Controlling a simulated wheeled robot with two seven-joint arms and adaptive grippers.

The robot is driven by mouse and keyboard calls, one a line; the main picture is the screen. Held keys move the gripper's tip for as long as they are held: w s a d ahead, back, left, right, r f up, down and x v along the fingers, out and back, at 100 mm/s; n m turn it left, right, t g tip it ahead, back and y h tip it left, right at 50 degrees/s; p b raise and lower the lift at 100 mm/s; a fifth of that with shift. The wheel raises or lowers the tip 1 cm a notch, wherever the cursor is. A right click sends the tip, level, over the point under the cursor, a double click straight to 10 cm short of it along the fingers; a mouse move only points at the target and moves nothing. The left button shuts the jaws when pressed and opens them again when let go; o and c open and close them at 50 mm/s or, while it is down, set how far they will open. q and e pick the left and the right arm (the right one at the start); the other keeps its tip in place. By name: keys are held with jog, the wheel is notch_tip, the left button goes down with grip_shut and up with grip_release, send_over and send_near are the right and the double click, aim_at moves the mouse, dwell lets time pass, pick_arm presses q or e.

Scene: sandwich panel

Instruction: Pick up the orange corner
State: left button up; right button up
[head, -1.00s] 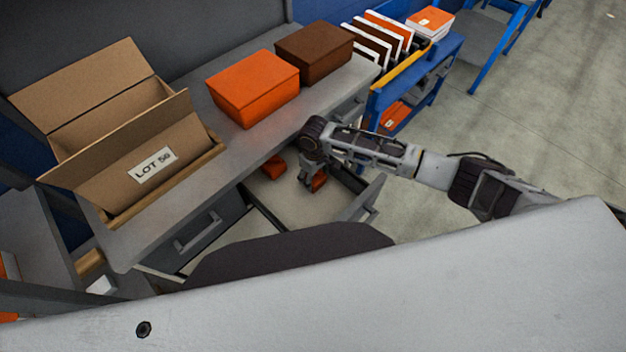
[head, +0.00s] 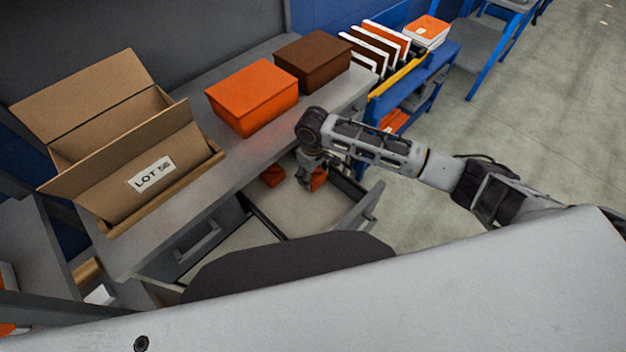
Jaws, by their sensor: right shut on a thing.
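An orange corner (head: 319,178) is in my right gripper (head: 311,183), which points down over the open drawer (head: 290,213). The gripper is shut on this corner, and its fingers hide part of it. A second orange piece (head: 272,175) lies in the drawer to the left of the gripper, near the bench edge. I cannot tell whether the held corner touches the drawer floor. My left gripper is not in view.
On the bench (head: 185,215) stand an open cardboard box (head: 110,185) labelled LOT 56 or similar, an orange box (head: 252,97) and a brown box (head: 313,60). A blue cart (head: 440,65) with upright panels stands at the back right. The floor (head: 560,120) at right is clear.

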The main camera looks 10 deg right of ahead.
notch_tip(320, 180, up, 4)
jog(key=shift+f, duration=0.25)
jog(key=shift+r, duration=0.1)
jog(key=shift+r, duration=0.1)
dwell(0.3)
